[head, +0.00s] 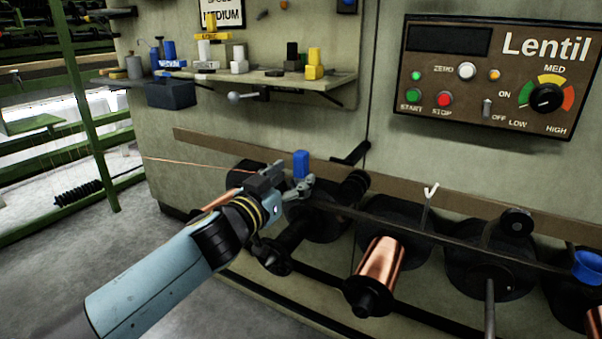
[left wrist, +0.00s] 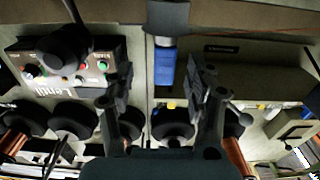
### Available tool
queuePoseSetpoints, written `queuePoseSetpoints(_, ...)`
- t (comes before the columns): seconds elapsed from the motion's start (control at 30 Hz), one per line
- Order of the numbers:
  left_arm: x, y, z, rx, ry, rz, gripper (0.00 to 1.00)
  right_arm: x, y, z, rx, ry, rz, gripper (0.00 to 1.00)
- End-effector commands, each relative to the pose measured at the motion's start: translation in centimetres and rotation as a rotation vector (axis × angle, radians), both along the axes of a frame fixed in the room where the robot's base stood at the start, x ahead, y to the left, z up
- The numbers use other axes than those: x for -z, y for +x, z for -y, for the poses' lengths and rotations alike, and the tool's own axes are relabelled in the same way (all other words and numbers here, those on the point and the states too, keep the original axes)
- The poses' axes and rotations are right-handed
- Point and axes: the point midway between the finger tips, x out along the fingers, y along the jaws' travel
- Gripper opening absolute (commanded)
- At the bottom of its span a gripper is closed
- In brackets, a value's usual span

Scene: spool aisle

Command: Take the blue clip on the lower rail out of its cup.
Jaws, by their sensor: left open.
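The blue clip (head: 301,163) stands upright at the lower rail (head: 400,226), just beyond my left gripper (head: 288,181). The gripper hides its lower end and its cup in the head view. In the left wrist view the blue clip (left wrist: 165,67) hangs upside down from a dark grey piece that may be the cup, under the brown rail (left wrist: 230,16). There my left gripper (left wrist: 164,85) is open, with one finger on each side of the clip in the picture. I cannot tell whether either finger touches it. My right gripper is not in view.
Copper spools (head: 380,262) and dark hubs line the wall below the rail. A white forked piece (head: 430,191) rises from the rail. A blue ring (head: 588,266) sits at far right. A shelf (head: 265,78) with small blocks juts out above; a control panel (head: 455,112) hangs right.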

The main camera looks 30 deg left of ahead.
Motion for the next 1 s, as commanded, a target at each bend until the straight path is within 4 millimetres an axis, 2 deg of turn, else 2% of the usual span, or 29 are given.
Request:
queuePoseSetpoints(0.33,0.2,4.7,-0.6,-0.001,-0.002,0.001,0.55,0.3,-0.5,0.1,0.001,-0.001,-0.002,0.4)
queuePoseSetpoints(0.63,0.3,5.2,-0.6,0.0,0.0,-0.001,0.55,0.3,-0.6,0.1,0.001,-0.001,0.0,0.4)
queuePoseSetpoints(1.0,0.3,5.2,-0.6,0.0,0.0,-0.001,0.06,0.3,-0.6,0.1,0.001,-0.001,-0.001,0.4)
